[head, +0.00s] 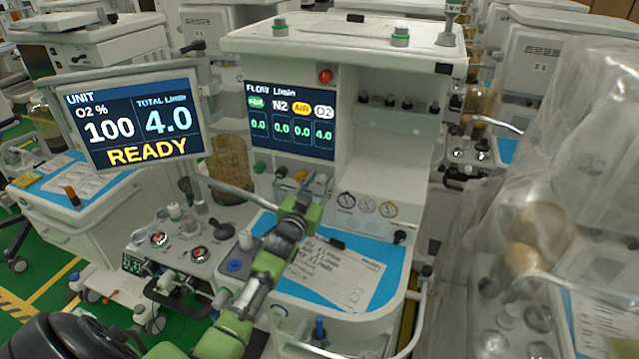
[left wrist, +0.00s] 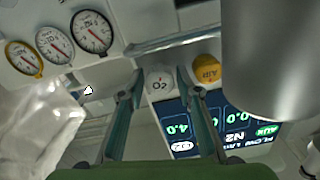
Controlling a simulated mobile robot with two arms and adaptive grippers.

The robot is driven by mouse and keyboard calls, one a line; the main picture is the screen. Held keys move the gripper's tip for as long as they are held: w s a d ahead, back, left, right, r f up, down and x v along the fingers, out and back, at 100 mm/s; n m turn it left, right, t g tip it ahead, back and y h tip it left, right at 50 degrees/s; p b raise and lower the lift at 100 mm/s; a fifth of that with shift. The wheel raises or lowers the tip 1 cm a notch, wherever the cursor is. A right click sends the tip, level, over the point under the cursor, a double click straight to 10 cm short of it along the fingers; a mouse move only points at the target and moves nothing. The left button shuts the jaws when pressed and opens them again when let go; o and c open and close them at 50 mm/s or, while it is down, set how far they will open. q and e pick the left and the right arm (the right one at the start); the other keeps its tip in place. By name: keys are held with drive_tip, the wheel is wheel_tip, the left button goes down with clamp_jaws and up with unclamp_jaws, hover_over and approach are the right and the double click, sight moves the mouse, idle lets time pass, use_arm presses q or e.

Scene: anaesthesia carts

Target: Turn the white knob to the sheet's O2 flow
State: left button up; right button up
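The white knob (left wrist: 159,84) marked O2 sits between the two fingertips of my left gripper (left wrist: 160,78) in the left wrist view, which is upside down. In the head view my left gripper (head: 315,187) reaches up to the knob row under the flow display (head: 290,122) and hides most of the white knob. The display reads 4.0 under O2 and 0.0 in the other columns. The handwritten sheet (head: 345,275) lies on the blue mat; its figures are too small to read surely. My right gripper is not in view.
The yellow AIR knob (left wrist: 206,69) is close beside one finger. Gauges (head: 367,205) sit to the right of the knobs. The unit screen (head: 133,122) at the left reads O2 100, total 4.0, READY. A plastic-covered cart (head: 545,200) stands at the right.

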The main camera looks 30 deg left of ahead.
use_arm(q)
drive_tip(key=shift+s+d+f, duration=0.1)
drive_tip(key=shift+s+d, duration=0.05)
drive_tip(key=shift+s, duration=0.45)
drive_tip(key=v, duration=1.1)
